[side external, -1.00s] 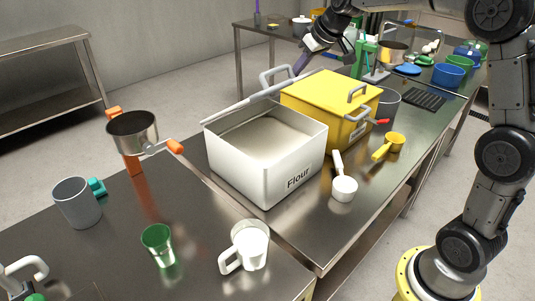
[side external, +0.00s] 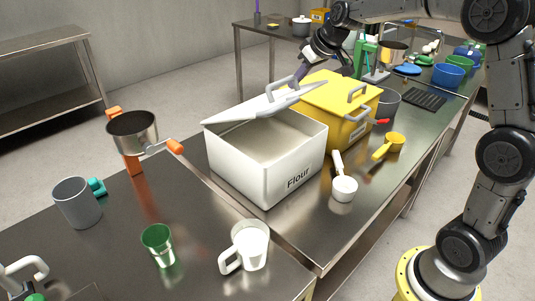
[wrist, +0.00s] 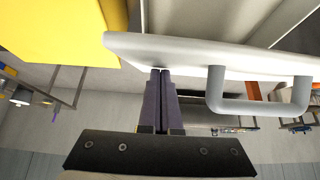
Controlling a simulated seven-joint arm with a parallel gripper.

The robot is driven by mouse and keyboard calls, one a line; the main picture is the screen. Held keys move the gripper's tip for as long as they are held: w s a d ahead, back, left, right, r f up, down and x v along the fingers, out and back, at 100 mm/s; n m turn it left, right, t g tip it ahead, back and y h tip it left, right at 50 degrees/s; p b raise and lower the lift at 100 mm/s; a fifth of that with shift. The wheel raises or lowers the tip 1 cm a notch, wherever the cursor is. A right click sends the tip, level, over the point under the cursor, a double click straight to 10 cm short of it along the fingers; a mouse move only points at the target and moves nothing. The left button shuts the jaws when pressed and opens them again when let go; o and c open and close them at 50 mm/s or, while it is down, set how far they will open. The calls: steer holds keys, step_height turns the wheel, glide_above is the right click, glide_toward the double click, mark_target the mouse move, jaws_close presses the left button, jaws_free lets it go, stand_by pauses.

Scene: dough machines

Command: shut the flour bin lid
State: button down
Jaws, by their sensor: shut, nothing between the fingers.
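The white flour bin (side external: 262,178) stands on the steel table with its front marked "Flour" and its inside open to view. Its lid (side external: 262,104) is hinged along one side and tilted up partway, with a grey handle (side external: 283,90) on top. My gripper (side external: 299,72) is at the lid's raised edge, behind the bin. In the wrist view my gripper (wrist: 161,72) is shut, its fingertips at the edge of the lid (wrist: 195,50), beside the handle (wrist: 262,100). Nothing is between the fingers. Whether the fingertips touch the lid is hard to tell.
A yellow bin (side external: 342,100) with a closed lid stands right beside the flour bin. A white scoop (side external: 344,186) and a yellow scoop (side external: 390,148) lie to the right. A pot on an orange-handled stand (side external: 132,133) and several cups are at the left.

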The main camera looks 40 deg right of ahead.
steer(key=shift+f, duration=3.65)
steer(key=shift+r, duration=0.1)
steer(key=shift+r, duration=2.45)
